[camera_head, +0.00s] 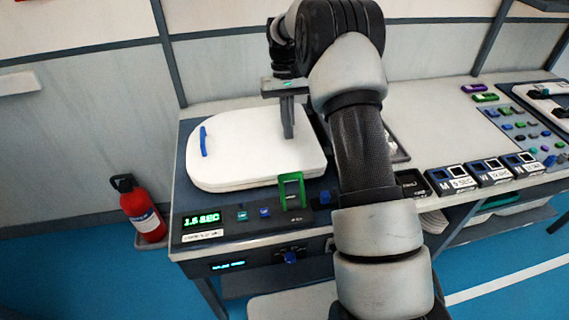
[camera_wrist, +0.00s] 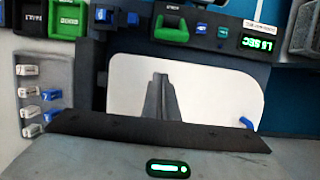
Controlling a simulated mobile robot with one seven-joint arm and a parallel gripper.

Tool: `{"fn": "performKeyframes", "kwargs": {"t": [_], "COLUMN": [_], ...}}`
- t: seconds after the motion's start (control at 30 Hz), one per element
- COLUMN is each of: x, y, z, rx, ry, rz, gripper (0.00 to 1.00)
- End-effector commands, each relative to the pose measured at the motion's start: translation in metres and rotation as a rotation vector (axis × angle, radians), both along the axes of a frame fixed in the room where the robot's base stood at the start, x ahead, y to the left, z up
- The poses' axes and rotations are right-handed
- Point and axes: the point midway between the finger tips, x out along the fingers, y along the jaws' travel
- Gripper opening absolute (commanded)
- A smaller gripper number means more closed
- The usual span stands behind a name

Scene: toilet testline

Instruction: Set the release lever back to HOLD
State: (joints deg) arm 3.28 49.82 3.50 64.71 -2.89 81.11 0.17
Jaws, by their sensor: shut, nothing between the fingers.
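My gripper (camera_head: 288,132) is shut and empty, pointing down over the white seat lid (camera_head: 235,150) in the head view. In the wrist view its fingers (camera_wrist: 161,80) are together in front of the white lid (camera_wrist: 200,85). A green handle-shaped part (camera_head: 292,192), possibly the release lever, stands on the dark front panel (camera_head: 265,232), in front of the gripper and apart from it. It also shows at the top of the wrist view as a green part (camera_wrist: 171,28). I cannot read a HOLD mark or tell the lever's setting.
The lid has a blue tab (camera_head: 204,141). Labelled black boxes (camera_head: 487,172) stand at right. A red extinguisher (camera_head: 140,210) stands at left.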

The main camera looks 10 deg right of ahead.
Motion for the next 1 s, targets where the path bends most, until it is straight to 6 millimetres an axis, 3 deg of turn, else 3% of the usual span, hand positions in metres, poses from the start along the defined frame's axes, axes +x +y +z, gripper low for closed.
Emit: {"fn": "performKeyframes", "kwargs": {"t": [0.37, 0.53, 1.0], "x": [0.000, -0.003, -0.029], "y": [0.000, 0.000, 0.000], "z": [-0.003, -0.013, -0.102], "rx": [0.000, 0.000, 0.000], "ry": [0.004, 0.006, 0.007], "rz": [0.000, 0.000, 0.000], "gripper": [0.00, 0.00, 0.00]}}
